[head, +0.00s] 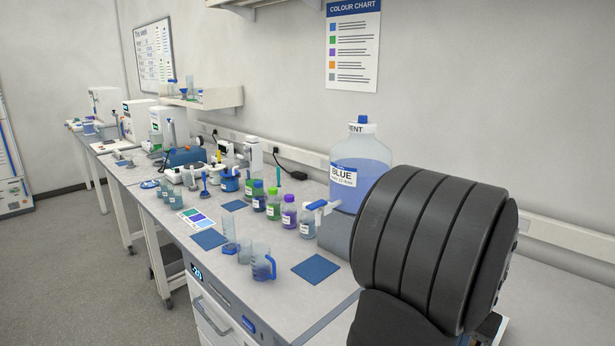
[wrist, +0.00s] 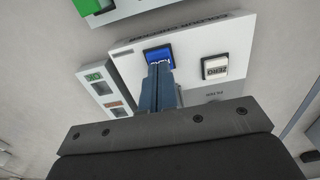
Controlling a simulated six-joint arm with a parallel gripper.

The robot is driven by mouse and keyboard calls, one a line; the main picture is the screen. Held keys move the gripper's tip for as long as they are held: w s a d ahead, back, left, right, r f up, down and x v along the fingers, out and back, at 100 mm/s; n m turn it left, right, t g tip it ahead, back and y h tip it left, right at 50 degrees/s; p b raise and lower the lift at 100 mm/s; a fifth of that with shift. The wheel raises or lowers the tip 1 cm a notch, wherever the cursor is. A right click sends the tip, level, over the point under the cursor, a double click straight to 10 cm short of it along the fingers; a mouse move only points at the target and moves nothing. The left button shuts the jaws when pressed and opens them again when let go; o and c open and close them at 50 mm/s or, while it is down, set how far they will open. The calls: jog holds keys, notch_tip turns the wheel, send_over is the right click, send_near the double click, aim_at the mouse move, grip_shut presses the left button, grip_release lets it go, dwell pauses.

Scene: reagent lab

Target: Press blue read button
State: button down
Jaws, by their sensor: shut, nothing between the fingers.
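In the wrist view, the blue read button (wrist: 157,52) sits on the white front panel (wrist: 205,42) of an instrument. My gripper (wrist: 160,68) is shut and empty, its two blue-grey fingers together. The fingertips overlap the lower part of the blue button and hide some of its lettering. I cannot tell whether they touch it or stand just in front of it. In the head view, my dark arm fills the right foreground, and neither the gripper nor the button can be seen there.
A white button marked ZERO (wrist: 214,68) is right of the blue one. A grey panel with small windows (wrist: 107,90) is at left, and a green button (wrist: 87,6) above. In the head view, a large blue bottle (head: 358,175) stands behind my arm on a crowded bench (head: 275,245).

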jog(key=shift+r, duration=2.7)
jog(key=shift+f, duration=0.1)
jog(key=shift+f, duration=3.3)
jog(key=shift+r, duration=0.1)
notch_tip(320, 180, up, 17)
jog(key=shift+w+a+f, duration=0.1)
jog(key=shift+f, duration=1.9)
jog(key=c, duration=2.2)
grip_release()
